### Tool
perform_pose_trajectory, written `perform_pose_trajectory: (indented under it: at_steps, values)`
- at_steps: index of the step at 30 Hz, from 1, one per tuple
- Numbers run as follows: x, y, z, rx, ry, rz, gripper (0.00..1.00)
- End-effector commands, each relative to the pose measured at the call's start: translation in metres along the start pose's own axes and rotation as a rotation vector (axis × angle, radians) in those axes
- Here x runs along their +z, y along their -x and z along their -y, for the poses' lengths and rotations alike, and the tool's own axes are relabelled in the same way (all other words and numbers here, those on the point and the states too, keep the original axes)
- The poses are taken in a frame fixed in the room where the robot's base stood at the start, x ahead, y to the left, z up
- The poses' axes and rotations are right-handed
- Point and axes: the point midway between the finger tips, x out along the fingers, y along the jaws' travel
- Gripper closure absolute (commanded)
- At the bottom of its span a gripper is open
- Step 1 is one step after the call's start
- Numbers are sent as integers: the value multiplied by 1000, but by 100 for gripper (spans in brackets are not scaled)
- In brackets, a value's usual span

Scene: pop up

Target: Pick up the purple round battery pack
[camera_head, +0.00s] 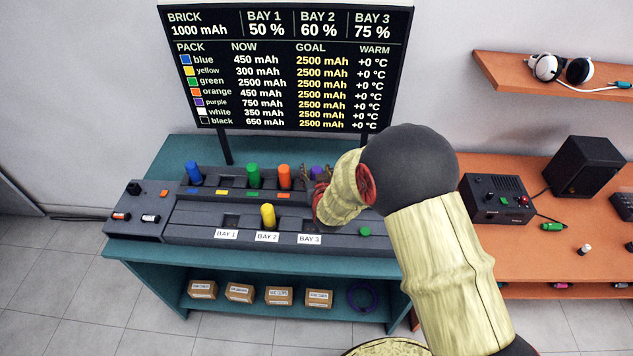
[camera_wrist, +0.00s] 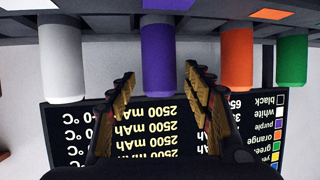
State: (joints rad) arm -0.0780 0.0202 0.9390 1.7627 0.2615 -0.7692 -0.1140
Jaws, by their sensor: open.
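The purple round battery pack (camera_head: 316,171) stands upright in the back row of the charging console, partly hidden by my gripper in the head view. In the wrist view, which is upside down, the purple pack (camera_wrist: 167,60) shows between the two fingertips. My gripper (camera_head: 317,186) is open and empty. In the wrist view my gripper (camera_wrist: 161,82) has one finger on each side of the purple pack, with gaps showing. I cannot tell how far along the pack the fingertips reach.
An orange pack (camera_wrist: 237,55) and a white pack (camera_wrist: 62,60) flank the purple one. Green (camera_head: 253,175) and blue (camera_head: 194,173) packs stand further left. A yellow pack (camera_head: 268,216) sits at BAY 2. A status board (camera_head: 225,110) rises behind the console.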

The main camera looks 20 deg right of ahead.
Motion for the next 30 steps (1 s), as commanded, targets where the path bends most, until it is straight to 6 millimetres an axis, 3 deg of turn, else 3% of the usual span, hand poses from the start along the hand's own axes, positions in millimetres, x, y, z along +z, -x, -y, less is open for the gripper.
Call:
perform_pose_trajectory:
  at_steps: [6,30]
  values:
    - [0,0,0,0,0,0,50]
    - [0,0,0,0,0,1,95]
